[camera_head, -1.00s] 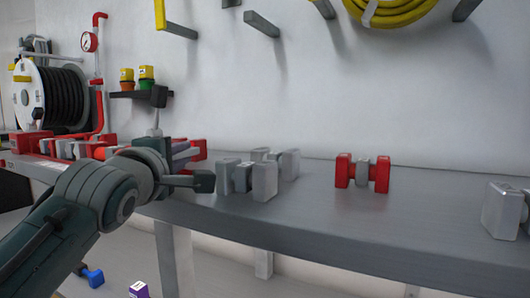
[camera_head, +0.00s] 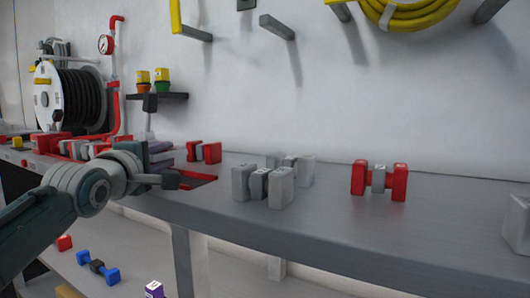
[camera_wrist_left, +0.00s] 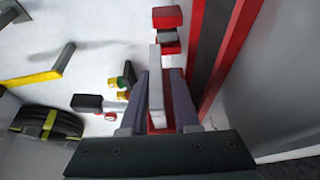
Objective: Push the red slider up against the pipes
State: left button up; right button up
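My left gripper (camera_head: 163,152) is low at the left part of the counter, beside a red-edged slot (camera_head: 197,180) in its top. In the left wrist view the two purple-grey fingers (camera_wrist_left: 163,98) stand apart, with a grey bar and a red part (camera_wrist_left: 158,122) showing between them. I cannot tell whether they grip it or which part is the red slider. A red block pair with a grey middle (camera_head: 205,152) stands just right of the gripper; a similar piece shows beyond the fingertips (camera_wrist_left: 168,30). Red pipes (camera_head: 113,95) run up the wall at the left. My right gripper is not in view.
Grey blocks (camera_head: 279,186) and another red-grey block piece (camera_head: 379,180) stand farther right on the counter (camera_head: 330,215). A hose reel (camera_head: 75,98) is at the back left.

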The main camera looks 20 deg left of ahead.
pick_arm(q)
jog(key=shift+o, duration=1.1)
jog(key=shift+d, duration=0.25)
jog(key=shift+r, duration=0.1)
jog(key=shift+s+d+p, duration=0.15)
jog(key=shift+s+p, duration=0.2)
jog(key=shift+s, duration=0.05)
jog(key=p+v, duration=0.2)
jog(key=v, duration=0.6)
jog(key=shift+s+p, duration=0.15)
jog(key=shift+p, duration=0.2)
jog(key=shift+s+d, duration=0.15)
jog(key=shift+s, duration=0.25)
